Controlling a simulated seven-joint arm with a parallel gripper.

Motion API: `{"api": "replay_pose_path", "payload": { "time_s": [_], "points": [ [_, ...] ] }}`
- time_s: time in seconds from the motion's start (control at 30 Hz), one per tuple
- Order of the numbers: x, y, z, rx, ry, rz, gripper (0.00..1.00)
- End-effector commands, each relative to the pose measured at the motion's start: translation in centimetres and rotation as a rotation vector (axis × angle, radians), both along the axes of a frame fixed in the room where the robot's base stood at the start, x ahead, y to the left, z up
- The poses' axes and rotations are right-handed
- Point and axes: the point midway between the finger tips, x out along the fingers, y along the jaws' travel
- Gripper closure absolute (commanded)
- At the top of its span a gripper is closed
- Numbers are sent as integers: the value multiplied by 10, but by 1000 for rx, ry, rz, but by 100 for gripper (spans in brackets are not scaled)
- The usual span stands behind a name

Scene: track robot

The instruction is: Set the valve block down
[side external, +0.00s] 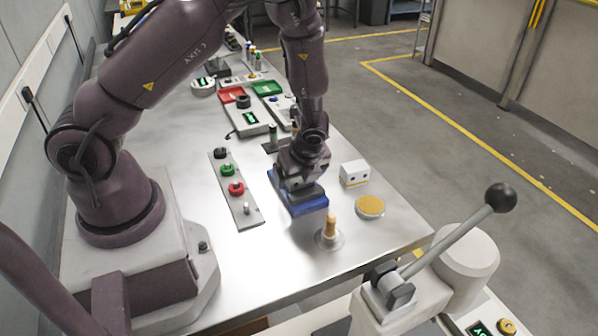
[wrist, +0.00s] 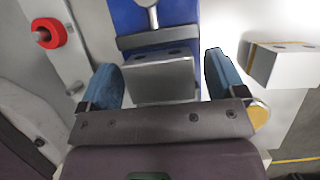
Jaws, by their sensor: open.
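A grey metal block with two small holes (wrist: 160,80), which looks like the valve block, sits between my fingers in the wrist view. It stands over a blue base (wrist: 126,17) with a dark crossbar and a silver round-ended rod. My gripper (side external: 301,184) is open and low over the blue base (side external: 308,208) in the side view. Its two blue-tipped fingers stand on either side of the block, with a narrow gap visible on the right; contact on the left is unclear. In the side view my gripper mostly hides the block, and its underside is hidden.
A white block with a yellow stripe (side external: 354,173) and an orange-yellow disc (side external: 370,207) are to the right. A wooden peg (side external: 331,226) stands in front. A plate with red and green knobs (side external: 241,208) lies left. A black-knobbed lever (side external: 455,236) rises front right.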

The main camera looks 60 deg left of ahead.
Motion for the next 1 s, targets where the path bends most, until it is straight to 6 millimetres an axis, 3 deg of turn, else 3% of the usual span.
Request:
{"api": "replay_pose_path", "payload": {
  "time_s": [0.23,0.6,0.87,1.0],
  "points": [
    [1,-5,16,-2,-4,-1,11],
    [1,-35,86,-2,-6,-1,11],
    [0,-45,113,-3,-6,4,11],
    [-4,-50,136,-42,-74,108,11]
  ]
}}
